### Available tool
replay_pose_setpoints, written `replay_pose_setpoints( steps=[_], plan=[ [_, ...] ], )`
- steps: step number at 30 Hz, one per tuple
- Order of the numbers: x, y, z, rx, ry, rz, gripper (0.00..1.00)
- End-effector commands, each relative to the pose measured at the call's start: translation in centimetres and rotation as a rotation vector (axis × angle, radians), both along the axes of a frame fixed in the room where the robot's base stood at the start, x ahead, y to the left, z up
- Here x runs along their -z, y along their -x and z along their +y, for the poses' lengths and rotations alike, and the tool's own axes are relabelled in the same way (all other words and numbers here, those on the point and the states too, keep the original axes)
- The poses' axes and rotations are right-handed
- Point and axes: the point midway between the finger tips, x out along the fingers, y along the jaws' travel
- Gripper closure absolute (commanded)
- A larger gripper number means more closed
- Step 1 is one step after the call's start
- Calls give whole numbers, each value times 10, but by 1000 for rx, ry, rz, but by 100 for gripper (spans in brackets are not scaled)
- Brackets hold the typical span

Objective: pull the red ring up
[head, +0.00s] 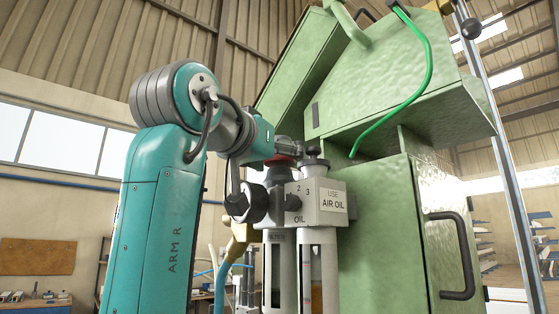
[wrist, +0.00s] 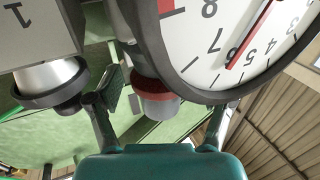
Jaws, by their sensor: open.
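In the wrist view the red ring (wrist: 158,90) shows as a dark red band around a pale grey cylinder, partly behind a dial gauge. My gripper (wrist: 165,104) is open, with one dark finger on each side of the ring and cylinder. I see no clear contact. In the head view my gripper (head: 288,148) is beside the ring, its fingers hard to make out.
The round gauge (wrist: 245,40), with a red needle, is close to the ring. A second grey knob with a dark collar (wrist: 48,83) is left of the fingers. The green machine housing (head: 375,225) rises behind and right of the unit. A green hose (head: 428,75) hangs in front of it.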

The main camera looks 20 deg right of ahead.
Motion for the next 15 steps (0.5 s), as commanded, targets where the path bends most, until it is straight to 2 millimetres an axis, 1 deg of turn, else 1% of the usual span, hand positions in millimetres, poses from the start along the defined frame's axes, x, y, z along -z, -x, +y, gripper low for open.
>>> replay_pose_setpoints(
  steps=[5,9,15],
  plan=[
    [0,17,21,-5,-1,-2,19],
    [0,35,43,-6,0,-1,19],
    [0,58,69,-5,-1,-2,19]
  ],
)
